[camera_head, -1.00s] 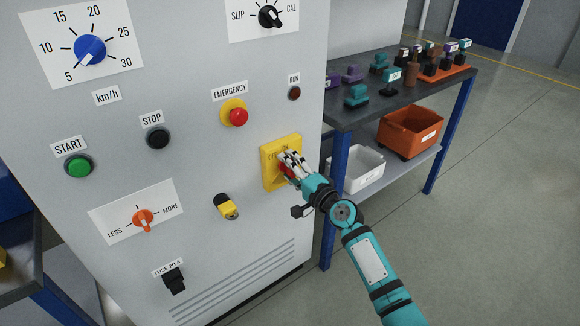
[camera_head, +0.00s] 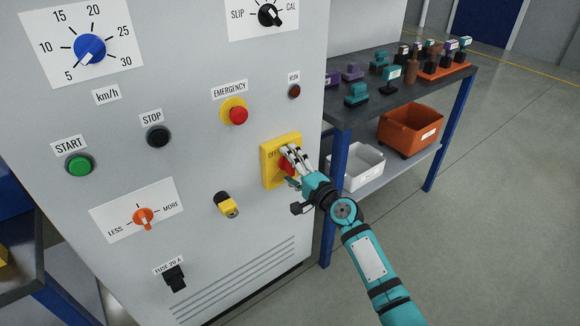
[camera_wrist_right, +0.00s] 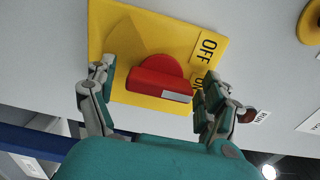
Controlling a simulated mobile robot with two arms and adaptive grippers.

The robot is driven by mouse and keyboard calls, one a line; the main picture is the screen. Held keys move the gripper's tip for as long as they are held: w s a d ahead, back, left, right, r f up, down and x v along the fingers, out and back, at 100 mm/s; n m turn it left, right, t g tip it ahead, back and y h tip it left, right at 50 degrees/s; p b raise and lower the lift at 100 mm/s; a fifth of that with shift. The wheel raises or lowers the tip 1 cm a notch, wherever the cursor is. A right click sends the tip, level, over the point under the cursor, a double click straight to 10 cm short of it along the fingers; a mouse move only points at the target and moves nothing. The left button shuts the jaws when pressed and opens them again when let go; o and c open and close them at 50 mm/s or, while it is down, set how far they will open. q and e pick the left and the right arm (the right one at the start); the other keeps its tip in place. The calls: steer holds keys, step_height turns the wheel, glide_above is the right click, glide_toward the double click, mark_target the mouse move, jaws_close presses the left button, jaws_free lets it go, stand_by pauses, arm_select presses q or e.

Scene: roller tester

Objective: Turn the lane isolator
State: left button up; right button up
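The lane isolator is a red handle (camera_wrist_right: 160,82) on a yellow plate (camera_wrist_right: 150,35) with OFF and ON labels; ON is partly covered by a finger. In the head view the plate (camera_head: 268,174) is on the grey cabinet's lower right, and the red handle (camera_head: 285,169) shows between my fingers. A white mark sits on the handle's right part in the wrist view. My right gripper (camera_head: 292,166) is at the plate, open, its fingers on either side of the handle. The left finger looks apart from it; contact at the right finger is unclear. My left gripper is not in view.
The grey cabinet (camera_head: 200,60) carries a red emergency button (camera_head: 238,116), a yellow-and-black switch (camera_head: 227,205) and other controls. To the right a workbench (camera_head: 345,117) holds small parts, with a white bin (camera_head: 360,168) and an orange bin (camera_head: 410,128) below. The right floor is clear.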

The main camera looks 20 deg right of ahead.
steer(key=shift+s+d, duration=0.1)
steer(key=shift+s, duration=0.15)
steer(key=v, duration=1.1)
steer(key=shift+s, duration=0.3)
